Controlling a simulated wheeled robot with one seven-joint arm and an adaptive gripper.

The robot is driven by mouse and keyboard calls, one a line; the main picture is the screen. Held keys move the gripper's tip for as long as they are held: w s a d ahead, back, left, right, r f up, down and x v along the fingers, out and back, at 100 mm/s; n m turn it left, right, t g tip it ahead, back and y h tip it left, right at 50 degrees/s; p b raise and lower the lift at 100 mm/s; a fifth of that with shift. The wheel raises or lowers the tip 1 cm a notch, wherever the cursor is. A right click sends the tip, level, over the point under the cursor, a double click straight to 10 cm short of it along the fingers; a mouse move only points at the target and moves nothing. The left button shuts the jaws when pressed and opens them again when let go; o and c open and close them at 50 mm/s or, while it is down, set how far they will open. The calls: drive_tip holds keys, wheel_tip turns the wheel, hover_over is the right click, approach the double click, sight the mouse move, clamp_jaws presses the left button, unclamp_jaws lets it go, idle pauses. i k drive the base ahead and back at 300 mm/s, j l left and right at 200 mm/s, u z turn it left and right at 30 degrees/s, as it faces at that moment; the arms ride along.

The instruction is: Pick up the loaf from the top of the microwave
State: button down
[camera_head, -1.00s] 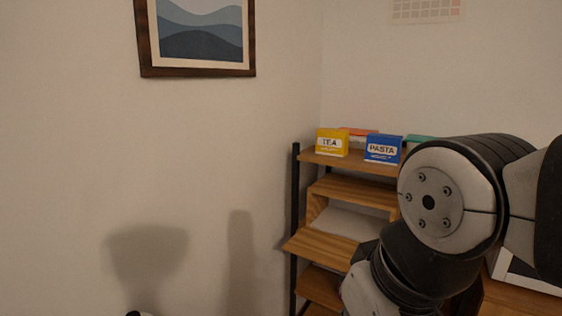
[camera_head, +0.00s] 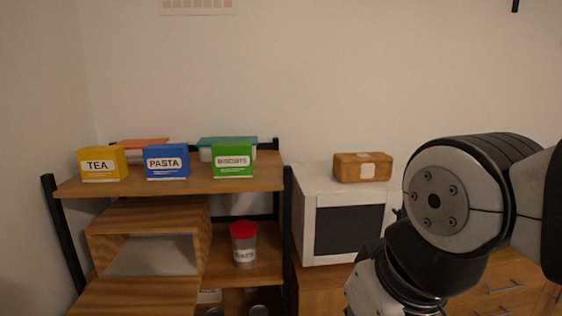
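The loaf (camera_head: 350,167) is a brown block with a pale label on its front. It lies on top of the white microwave (camera_head: 308,215), toward its right side. The microwave has a dark door window and stands on a wooden cabinet right of the shelf. My arm fills the right of the view and hides the microwave's lower right part. My gripper is outside the view.
A wooden shelf (camera_head: 240,182) with black posts stands at the left. On its top are a yellow tea box (camera_head: 102,164), a blue pasta box (camera_head: 167,162) and a green biscuits box (camera_head: 232,160). A red-lidded jar (camera_head: 244,247) stands on a lower shelf.

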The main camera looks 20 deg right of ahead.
sight(368, 166)
drive_tip(key=z, duration=0.7)
